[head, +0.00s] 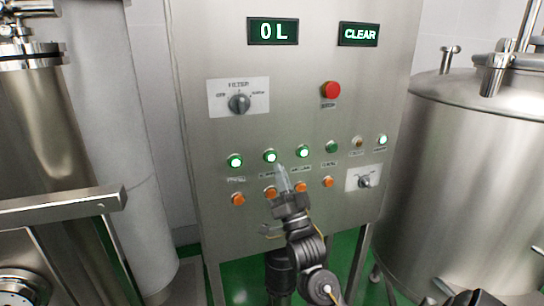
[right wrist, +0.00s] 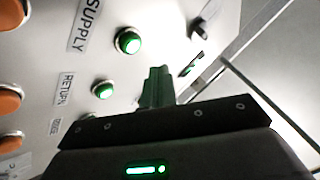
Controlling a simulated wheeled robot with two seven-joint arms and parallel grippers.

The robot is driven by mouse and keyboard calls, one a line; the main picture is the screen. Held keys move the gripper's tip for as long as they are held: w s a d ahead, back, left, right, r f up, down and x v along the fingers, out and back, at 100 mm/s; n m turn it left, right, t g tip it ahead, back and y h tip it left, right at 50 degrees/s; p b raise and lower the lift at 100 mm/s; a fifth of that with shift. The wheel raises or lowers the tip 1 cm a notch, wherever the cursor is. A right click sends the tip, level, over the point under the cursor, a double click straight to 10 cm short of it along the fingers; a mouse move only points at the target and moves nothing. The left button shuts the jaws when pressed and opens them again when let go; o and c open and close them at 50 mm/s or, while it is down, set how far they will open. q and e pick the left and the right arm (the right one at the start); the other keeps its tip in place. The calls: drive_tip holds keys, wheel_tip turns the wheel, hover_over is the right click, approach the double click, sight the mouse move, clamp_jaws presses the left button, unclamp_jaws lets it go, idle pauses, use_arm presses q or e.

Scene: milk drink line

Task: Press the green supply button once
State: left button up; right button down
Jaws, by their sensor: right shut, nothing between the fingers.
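In the right wrist view, the lit green supply button (right wrist: 128,40) sits beside the SUPPLY label, with a second lit green button (right wrist: 105,89) beside the RETURN label. The closed fingers (right wrist: 158,78) also show in the right wrist view, apart from the supply button in the picture. Contact with the panel cannot be told. My left gripper is out of view.
Steel tanks stand left (head: 30,120) and right (head: 455,165).

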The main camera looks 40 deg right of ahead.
drive_tip(key=shift+s+a, duration=0.2)
drive_tip(key=shift+s, duration=0.35)
drive_tip(key=shift+s+a, duration=0.2)
drive_tip(key=shift+s, duration=0.3)
